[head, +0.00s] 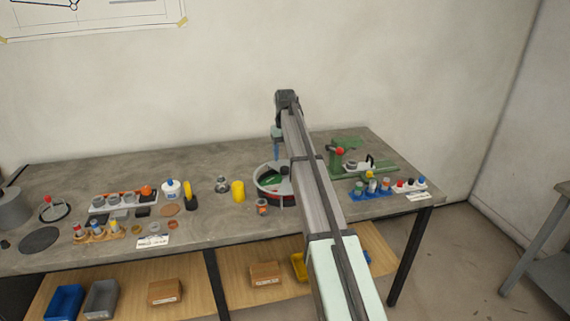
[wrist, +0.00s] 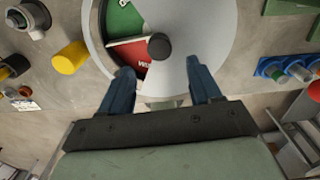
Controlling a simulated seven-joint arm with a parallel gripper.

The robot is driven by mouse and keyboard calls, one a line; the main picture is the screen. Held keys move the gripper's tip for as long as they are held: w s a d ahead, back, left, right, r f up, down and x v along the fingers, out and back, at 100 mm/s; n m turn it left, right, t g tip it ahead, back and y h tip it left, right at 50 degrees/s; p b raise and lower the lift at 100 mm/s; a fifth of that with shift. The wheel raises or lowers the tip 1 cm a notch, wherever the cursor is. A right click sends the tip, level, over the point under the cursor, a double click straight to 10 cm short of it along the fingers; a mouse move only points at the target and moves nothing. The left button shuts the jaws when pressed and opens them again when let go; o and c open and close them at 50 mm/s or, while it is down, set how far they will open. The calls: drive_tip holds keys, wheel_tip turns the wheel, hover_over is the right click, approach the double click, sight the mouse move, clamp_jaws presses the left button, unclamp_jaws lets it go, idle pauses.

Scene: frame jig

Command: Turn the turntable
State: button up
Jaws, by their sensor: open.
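The turntable (wrist: 205,35) is a round grey disc at the top of the wrist view. A cut-out in its left part shows a green sector (wrist: 122,20) and a red sector (wrist: 130,55) with partly hidden white lettering. A dark round knob (wrist: 159,46) stands near its middle. In the head view the turntable (head: 262,191) sits on the bench, partly hidden behind my arm. My gripper (wrist: 163,85) is open, its two blue fingers apart over the near edge of the disc. The knob lies beyond the gap between the fingertips. Nothing is held.
A yellow cylinder (head: 238,191) stands left of the turntable, and a small orange-labelled jar (head: 262,206) stands in front. A green fixture (head: 343,152) and a blue rack (head: 371,190) are to the right. Trays and small parts crowd the left of the bench (head: 225,158).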

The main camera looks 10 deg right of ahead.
wheel_tip(320, 180, up, 7)
idle(0.3)
